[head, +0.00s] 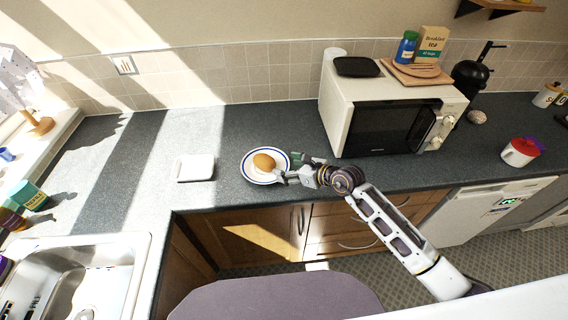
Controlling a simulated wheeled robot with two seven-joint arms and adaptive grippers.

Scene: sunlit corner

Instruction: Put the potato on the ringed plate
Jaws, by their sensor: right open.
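The potato (263,162), brown and oval, lies on the ringed plate (256,178), a white round plate with a blue ring near its rim. The plate sits on the dark counter, left of the microwave. My right gripper (284,168) is open at the plate's right side, its fingers over the rim, just right of the potato. A small gap seems to lie between the fingers and the potato. My left gripper is not in view.
A white square dish (195,168) lies left of the plate. A white microwave (388,120) stands to the right, close behind my right arm. A sink (75,280) is at lower left. The counter behind the plate is clear.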

